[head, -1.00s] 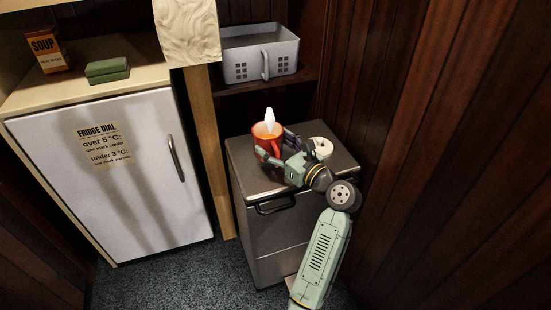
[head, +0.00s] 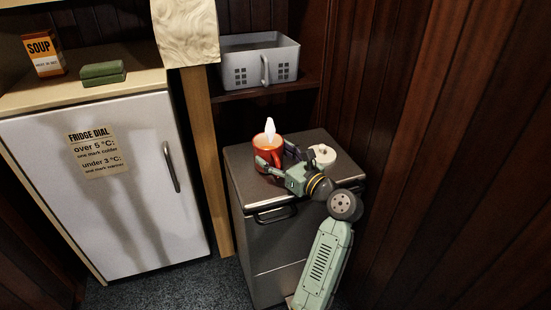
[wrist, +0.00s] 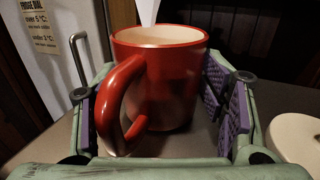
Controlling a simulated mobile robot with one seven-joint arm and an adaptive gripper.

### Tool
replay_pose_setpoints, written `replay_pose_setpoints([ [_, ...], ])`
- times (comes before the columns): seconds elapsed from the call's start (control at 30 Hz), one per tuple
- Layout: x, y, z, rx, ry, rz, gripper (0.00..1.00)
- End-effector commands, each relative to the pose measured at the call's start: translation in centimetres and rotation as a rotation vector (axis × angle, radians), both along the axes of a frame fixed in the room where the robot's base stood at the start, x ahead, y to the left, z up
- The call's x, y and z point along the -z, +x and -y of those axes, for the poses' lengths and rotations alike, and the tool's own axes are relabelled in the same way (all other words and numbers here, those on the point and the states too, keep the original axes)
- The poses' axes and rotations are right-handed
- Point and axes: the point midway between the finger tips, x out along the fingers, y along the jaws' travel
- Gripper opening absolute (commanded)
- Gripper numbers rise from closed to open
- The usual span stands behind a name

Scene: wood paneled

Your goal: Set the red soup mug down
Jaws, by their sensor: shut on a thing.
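The red soup mug (head: 267,150) is upright at the left part of the dark cabinet top (head: 240,165). A white pointed shape (head: 269,126) shows above its rim. My gripper (head: 276,158) reaches in from the right and is shut on the mug. In the wrist view the mug (wrist: 175,85) stands between the purple-padded fingers of my gripper (wrist: 158,100), with its handle towards the camera at left. Its base is at or very near the top; I cannot tell if it touches. The far side of the mug is hidden.
A cream round object (head: 322,155) sits right of my gripper on the cabinet top. A grey basket (head: 258,62) stands on a shelf behind. A wooden post (head: 205,150) and the white fridge (head: 120,220) are at left; a wood-panelled wall (head: 440,150) is at right.

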Motion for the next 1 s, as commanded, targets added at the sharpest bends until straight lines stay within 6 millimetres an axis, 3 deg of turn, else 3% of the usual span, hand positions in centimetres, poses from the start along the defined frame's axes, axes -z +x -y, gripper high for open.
replay_pose_setpoints([
  [0.1,0.1,0.0,0.0,0.000,0.001,0.002,0.20],
  [0.13,0.3,0.0,0.0,0.000,0.002,-0.001,0.66],
  [0.4,0.3,0.0,0.0,0.000,0.001,-0.001,0.83],
  [0.8,0.0,0.0,0.0,0.000,-0.001,0.002,0.85],
  [1.0,-0.4,-2.4,2.0,0.004,0.001,-0.003,0.85],
])
